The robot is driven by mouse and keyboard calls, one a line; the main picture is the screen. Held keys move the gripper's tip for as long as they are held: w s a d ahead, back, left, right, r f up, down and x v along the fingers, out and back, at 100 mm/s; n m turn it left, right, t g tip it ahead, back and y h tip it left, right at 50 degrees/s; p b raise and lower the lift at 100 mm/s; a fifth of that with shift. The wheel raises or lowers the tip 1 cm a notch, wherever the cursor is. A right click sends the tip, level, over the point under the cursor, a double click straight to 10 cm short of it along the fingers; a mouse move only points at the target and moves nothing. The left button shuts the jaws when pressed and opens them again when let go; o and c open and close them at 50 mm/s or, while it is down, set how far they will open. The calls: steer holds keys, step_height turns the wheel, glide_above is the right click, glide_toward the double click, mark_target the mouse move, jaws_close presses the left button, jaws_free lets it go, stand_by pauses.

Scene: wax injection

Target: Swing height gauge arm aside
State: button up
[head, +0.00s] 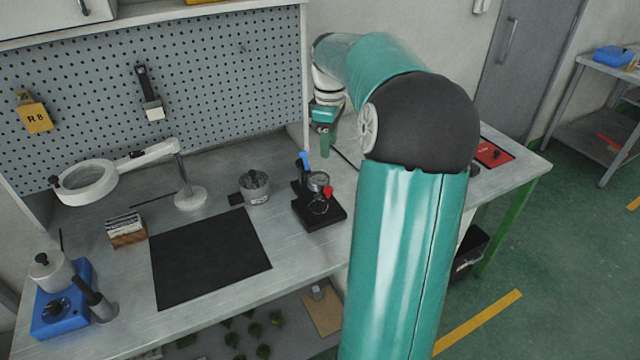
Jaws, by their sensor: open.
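The height gauge (330,216) stands on the bench right of the black mat, on a black base. It has a round dial (318,181), a red part at the dial's right side and an upright with a blue top (304,160). I cannot make out clearly which part is its swinging arm. My gripper (326,145) points down over the bench, behind and slightly right of the gauge in the picture. It is open and looks apart from the gauge. Its fingers are small here, and nothing shows between them.
A lidded grey pot (255,186) stands left of the gauge, beside the black mat (208,258). A magnifier lamp (88,184) and a blue-based heater (60,312) are further left. The pegboard (220,75) rises behind. My arm hides part of the bench's right side.

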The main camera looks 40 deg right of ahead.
mark_target(329, 188)
step_height(329, 188, down, 14)
steer(key=shift+d, duration=0.15)
stand_by(0.3)
jaws_close()
